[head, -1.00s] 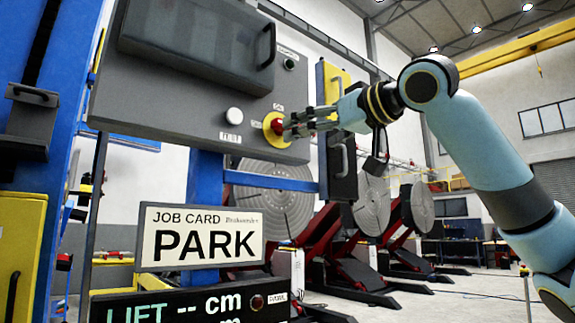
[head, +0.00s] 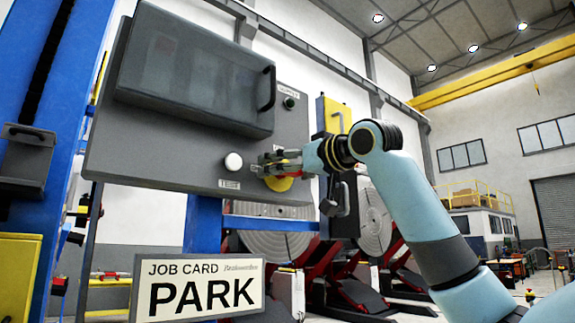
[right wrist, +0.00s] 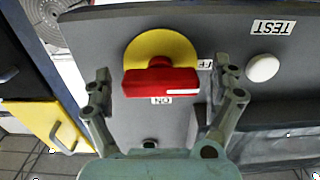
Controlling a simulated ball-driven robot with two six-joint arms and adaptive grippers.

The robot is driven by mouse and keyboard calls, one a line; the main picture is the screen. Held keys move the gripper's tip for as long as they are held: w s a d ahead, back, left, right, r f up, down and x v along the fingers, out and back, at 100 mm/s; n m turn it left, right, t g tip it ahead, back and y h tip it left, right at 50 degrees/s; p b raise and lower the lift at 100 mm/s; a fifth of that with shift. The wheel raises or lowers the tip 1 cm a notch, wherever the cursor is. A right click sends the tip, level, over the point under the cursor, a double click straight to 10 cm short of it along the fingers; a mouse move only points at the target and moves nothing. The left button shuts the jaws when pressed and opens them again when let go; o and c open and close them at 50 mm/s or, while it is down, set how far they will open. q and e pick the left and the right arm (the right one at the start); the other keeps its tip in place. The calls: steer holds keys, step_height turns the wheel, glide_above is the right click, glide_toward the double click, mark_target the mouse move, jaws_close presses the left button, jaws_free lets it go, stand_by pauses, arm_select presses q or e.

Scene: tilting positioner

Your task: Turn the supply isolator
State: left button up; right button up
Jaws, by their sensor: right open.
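The supply isolator is a red bar handle (right wrist: 160,83) on a round yellow plate (right wrist: 158,48), set in a grey panel. In the right wrist view the bar lies level, its white mark at the right end beside a partly hidden OFF label; an ON label (right wrist: 161,100) is below. My right gripper (right wrist: 163,78) is open, with one finger on each side of the bar and visible gaps. In the head view my right gripper (head: 273,162) covers most of the handle, and the yellow plate (head: 280,183) shows below it. My left gripper is not in view.
A white TEST button (head: 233,162) sits just left of the isolator. A yellow box (head: 336,117) stands right of the panel. A job card (head: 200,285) reading PARK is below.

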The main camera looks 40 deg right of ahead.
steer(key=shift+c, duration=0.4)
steer(key=c, duration=1.1)
steer(key=shift+m, duration=0.4)
steer(key=m, duration=0.8)
steer(key=shift+m+b, duration=0.3)
steer(key=shift+b, duration=0.05)
steer(key=m+b, duration=0.1)
steer(key=m, duration=0.3)
steer(key=shift+m+b, duration=0.6)
steer(key=shift+m, duration=1.6)
